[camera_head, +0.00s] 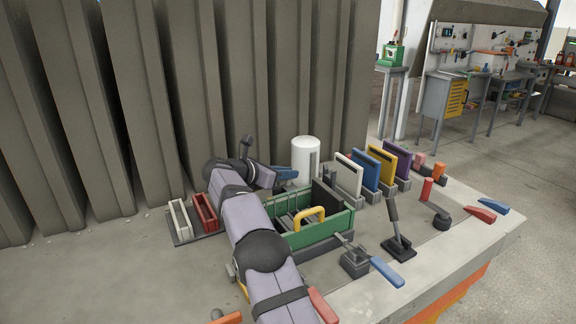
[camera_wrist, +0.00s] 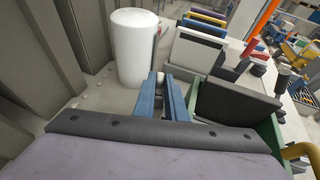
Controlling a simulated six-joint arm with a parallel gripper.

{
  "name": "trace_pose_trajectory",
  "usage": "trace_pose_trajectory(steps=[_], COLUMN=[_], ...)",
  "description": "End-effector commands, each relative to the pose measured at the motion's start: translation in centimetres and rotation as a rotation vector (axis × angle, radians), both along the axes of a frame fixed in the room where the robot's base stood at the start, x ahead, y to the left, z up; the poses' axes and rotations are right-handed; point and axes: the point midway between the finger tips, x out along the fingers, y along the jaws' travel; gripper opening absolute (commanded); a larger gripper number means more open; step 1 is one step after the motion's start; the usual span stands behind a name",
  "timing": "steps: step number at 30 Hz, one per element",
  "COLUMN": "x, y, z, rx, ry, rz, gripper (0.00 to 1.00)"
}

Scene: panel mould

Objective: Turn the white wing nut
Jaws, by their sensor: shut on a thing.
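My gripper (camera_head: 287,173) reaches low over the table at the foot of the white cylinder. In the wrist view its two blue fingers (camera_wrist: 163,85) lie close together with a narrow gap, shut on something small. I cannot make out the white wing nut itself; the fingers hide what is between them. The upright white cylinder (camera_head: 305,160) stands just beyond the fingers, and in the wrist view (camera_wrist: 135,48) it is on their left.
A green tray (camera_head: 322,235) with a yellow handle lies close to my arm. Coloured upright panels (camera_head: 365,171) stand to the right. A red-and-white rack (camera_head: 204,213) is on the left. Levers with blue and red handles (camera_head: 385,272) occupy the front right. A ribbed wall (camera_head: 200,90) closes the back.

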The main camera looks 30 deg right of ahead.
Motion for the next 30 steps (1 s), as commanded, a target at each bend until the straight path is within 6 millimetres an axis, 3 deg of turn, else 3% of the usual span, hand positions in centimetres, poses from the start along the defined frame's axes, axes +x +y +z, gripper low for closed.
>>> trace_pose_trajectory(steps=[21, 22, 24, 30], x=[-0.31, -0.31, -0.27, -0.18], y=[0.24, 0.24, 0.24, 0.19], z=[-1.11, -1.11, -1.12, -0.77], rx=[0.011, 0.011, 0.012, 0.009], ry=[0.015, 0.015, 0.014, 0.009], rz=[-0.075, -0.075, -0.073, -0.071], gripper=[0.00, 0.16, 0.30, 0.30])
